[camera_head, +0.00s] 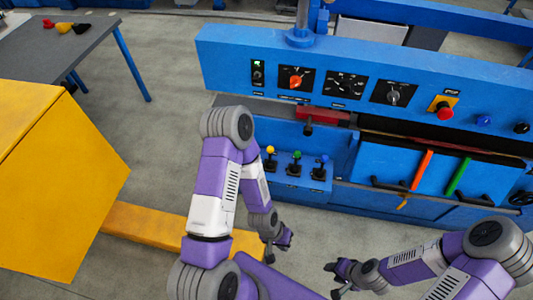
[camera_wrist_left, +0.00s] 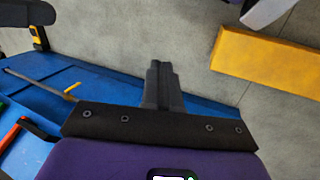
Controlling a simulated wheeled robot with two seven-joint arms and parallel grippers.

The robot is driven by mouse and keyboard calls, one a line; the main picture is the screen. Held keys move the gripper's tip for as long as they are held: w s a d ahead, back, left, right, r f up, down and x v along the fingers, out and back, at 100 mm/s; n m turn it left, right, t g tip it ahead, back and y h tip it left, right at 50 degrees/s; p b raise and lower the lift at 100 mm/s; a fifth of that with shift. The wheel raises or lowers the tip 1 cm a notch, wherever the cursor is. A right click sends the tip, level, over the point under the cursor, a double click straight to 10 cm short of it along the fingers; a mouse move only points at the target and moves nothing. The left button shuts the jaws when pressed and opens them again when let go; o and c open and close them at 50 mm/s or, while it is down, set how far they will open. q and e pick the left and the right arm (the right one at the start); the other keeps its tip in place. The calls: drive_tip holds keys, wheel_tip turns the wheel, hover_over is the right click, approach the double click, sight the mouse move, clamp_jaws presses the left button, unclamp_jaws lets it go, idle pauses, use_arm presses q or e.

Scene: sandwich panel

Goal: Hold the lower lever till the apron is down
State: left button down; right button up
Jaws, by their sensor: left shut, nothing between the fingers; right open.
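Three levers with yellow (camera_head: 270,150), green (camera_head: 296,155) and blue (camera_head: 324,160) knobs stand in a row on a blue box at the machine's front. I cannot read which is the lower lever. I cannot tell for sure which part of the blue machine (camera_head: 365,52) is the apron. My left gripper (camera_head: 276,251) is below the levers, apart from them, over the floor. In the left wrist view its fingers (camera_wrist_left: 163,86) are shut with nothing between them. My right gripper (camera_head: 333,280) is open and empty, lower right of the levers.
The panel carries several knobs and a red button (camera_head: 445,112). An orange bar (camera_head: 422,170) and a green bar (camera_head: 458,176) lean at the machine's front. A yellow block (camera_head: 60,185) and a low yellow beam (camera_head: 150,225) are at left. A grey table (camera_head: 75,55) stands behind.

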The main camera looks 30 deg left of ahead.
use_arm(q)
drive_tip(key=shift+d, duration=0.1)
drive_tip(key=s+d+f+n+g+h+b, duration=0.1)
drive_tip(key=s+d+f+n+g+h, duration=0.3)
drive_tip(key=n, duration=0.9)
drive_tip(key=w+a+r+n+t+h, duration=0.2)
drive_tip(key=w+a+n+t+h, duration=0.3)
drive_tip(key=w+n+t+h, duration=0.85)
drive_tip(key=w+a+n+t+y+b, duration=0.1)
drive_tip(key=w+a+n+t+y, duration=0.3)
drive_tip(key=a+n+t+y, duration=0.6)
drive_tip(key=s+a+n+t+y, duration=0.1)
drive_tip(key=a+n+y, duration=0.6)
drive_tip(key=a+n, duration=0.1)
drive_tip(key=s+a+n+t+y, duration=0.1)
drive_tip(key=s+a+n+y, duration=0.1)
drive_tip(key=a+n+y, duration=0.6)
drive_tip(key=a, duration=0.2)
drive_tip(key=shift+s+a+f+t+b, duration=0.25)
drive_tip(key=shift+s+a+t+b, duration=0.05)
drive_tip(key=shift+a+t+b, duration=0.1)
